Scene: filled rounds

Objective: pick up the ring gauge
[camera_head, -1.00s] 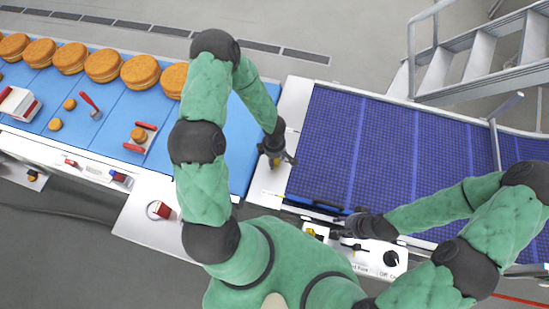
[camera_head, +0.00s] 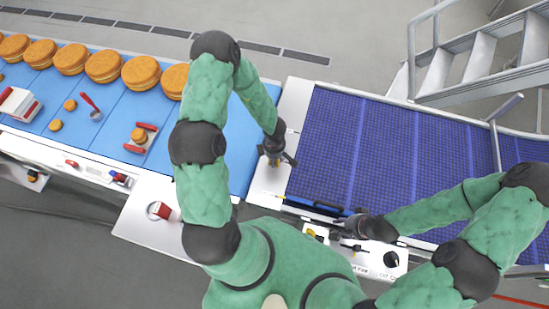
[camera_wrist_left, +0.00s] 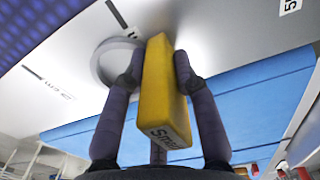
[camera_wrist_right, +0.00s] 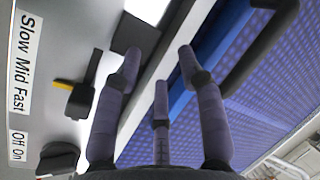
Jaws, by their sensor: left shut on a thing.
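In the left wrist view a ring gauge shows as a grey ring (camera_wrist_left: 112,62) with a yellow block handle (camera_wrist_left: 160,92) that has printed lettering. My left gripper (camera_wrist_left: 157,75) is shut on the yellow handle, one finger on each side. The ring lies close to the white surface; I cannot tell whether it touches. In the head view my left gripper (camera_head: 276,158) is over the white strip between the two belts, and the gauge is mostly hidden. My right gripper (camera_wrist_right: 158,58) is open and empty above the control panel's edge.
The blue belt (camera_head: 215,150) carries several round cakes (camera_head: 104,66) and small tools. A dark blue mesh belt (camera_head: 335,150) is empty. A control panel (camera_head: 365,258) with knobs sits in front.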

